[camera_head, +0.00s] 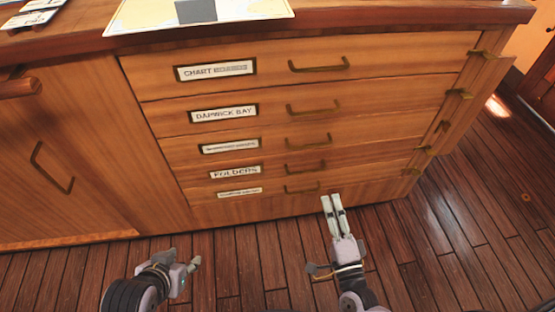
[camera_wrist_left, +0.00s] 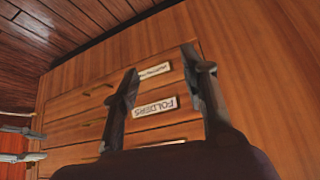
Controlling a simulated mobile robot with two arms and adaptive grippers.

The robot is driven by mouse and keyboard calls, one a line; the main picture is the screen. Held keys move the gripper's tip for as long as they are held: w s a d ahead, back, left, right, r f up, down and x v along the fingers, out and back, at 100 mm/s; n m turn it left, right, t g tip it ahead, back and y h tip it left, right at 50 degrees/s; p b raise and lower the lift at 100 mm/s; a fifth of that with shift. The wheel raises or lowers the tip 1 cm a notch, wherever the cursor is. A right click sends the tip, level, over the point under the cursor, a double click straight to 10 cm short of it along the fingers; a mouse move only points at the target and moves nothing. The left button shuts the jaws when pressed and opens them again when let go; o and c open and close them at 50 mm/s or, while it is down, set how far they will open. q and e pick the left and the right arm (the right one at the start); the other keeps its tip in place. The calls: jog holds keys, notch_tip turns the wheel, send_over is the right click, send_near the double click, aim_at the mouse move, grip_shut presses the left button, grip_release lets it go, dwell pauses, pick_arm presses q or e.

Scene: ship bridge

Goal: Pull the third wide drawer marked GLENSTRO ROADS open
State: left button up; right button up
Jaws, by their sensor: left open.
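The third wide drawer (camera_head: 255,145) is in the middle of a stack of wooden drawers and looks closed. Its label (camera_head: 229,146) is too blurred to read; its bar handle (camera_head: 308,141) is to the right. In the upside-down left wrist view, a label edge (camera_wrist_left: 162,143) shows below the FOLDERS label. My left gripper (camera_head: 192,265) is low, in front of the drawers and left of the handles, open and empty; its fingers (camera_wrist_left: 163,65) frame the FOLDERS label. My right gripper (camera_head: 332,203) points at the cabinet's base, right of the lowest handle, and looks open and empty.
Above are the CHART drawer (camera_head: 300,75) and DARWICK BAY drawer (camera_head: 395,97); below is the FOLDERS drawer (camera_head: 370,163). A cabinet door (camera_head: 75,150) is at the left. The worktop (camera_head: 380,18) overhangs slightly. The plank floor (camera_head: 240,265) is clear.

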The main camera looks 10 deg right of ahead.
aim_at(312, 146)
pick_arm(q)
jog(key=w+r+t+b, duration=0.1)
jog(key=w+r+t, duration=0.2)
jog(key=w+r, duration=0.1)
jog(key=shift+w+d+r+t+h+b, duration=0.3)
jog(key=shift+w+r+t+h, duration=0.1)
jog(key=shift+r, duration=0.35)
pick_arm(e)
jog(key=shift+m+t, duration=0.4)
jog(key=shift+m, duration=0.3)
jog(key=shift+a+r+x, duration=0.1)
jog(key=shift+r+x, duration=0.1)
jog(key=shift+x, duration=2.75)
jog(key=shift+a+r+x, duration=0.1)
jog(key=shift+r+x, duration=0.05)
jog(key=shift+x, duration=2.85)
jog(key=shift+a+r+x, duration=0.1)
jog(key=shift+r+x, duration=0.1)
jog(key=shift+x, duration=2.75)
jog(key=shift+s, duration=0.1)
jog(key=shift+c, duration=0.4)
grip_shut()
